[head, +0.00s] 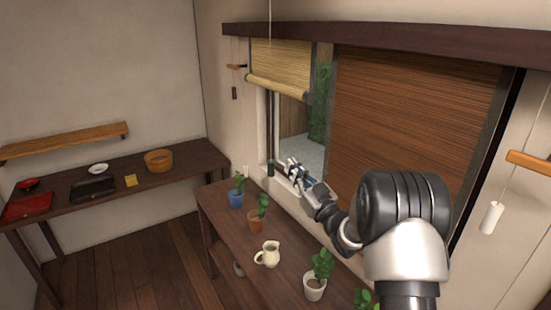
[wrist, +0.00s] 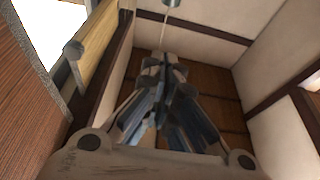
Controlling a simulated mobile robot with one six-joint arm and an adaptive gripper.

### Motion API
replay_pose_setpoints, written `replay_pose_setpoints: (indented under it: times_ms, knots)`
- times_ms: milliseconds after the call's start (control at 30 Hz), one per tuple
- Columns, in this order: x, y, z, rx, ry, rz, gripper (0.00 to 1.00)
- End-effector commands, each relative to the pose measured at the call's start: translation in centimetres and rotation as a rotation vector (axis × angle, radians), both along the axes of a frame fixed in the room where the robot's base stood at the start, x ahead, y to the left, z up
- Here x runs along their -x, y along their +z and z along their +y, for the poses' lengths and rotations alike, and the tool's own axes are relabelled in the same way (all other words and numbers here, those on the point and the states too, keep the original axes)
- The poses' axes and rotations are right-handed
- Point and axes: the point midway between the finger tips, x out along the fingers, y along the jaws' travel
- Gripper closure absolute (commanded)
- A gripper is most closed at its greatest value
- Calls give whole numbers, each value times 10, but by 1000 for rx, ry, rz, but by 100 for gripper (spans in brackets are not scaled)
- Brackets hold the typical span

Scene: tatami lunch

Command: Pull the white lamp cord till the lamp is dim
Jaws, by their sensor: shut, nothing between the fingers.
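A thin pale cord (head: 270,22) hangs down from the top edge in the head view. I cannot follow its lower end against the blind and window. In the wrist view a thin pale cord (wrist: 162,36) runs from a grey rounded piece (wrist: 172,3) down towards the fingertips; I cannot tell if it is the same cord. My gripper (head: 285,167) reaches out by the window sill, with its fingers together and nothing seen between them. The fingers also show in the wrist view (wrist: 163,68). I do not see the lamp clearly.
A half-raised blind (head: 280,68) and a lowered brown blind (head: 405,125) cover the window. A white pull (head: 491,217) hangs at right, a dark pull (head: 234,92) at left. Potted plants (head: 236,198) and a cream jug (head: 267,254) stand on the bench below my arm.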

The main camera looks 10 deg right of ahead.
Motion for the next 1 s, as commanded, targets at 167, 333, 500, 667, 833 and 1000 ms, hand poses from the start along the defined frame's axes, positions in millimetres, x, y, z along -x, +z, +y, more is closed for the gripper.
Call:
replay_pose_setpoints:
  times_ms: [167,333,500,667,833,1000]
  knots:
    - [0,0,0,1,-1,1,100]
    - [-8,4,4,2,0,-2,100]
    - [-33,13,15,2,1,-2,100]
    - [-64,24,28,2,2,-2,100]
    - [-90,26,37,0,-2,5,100]
    - [-88,2,36,0,-2,3,100]
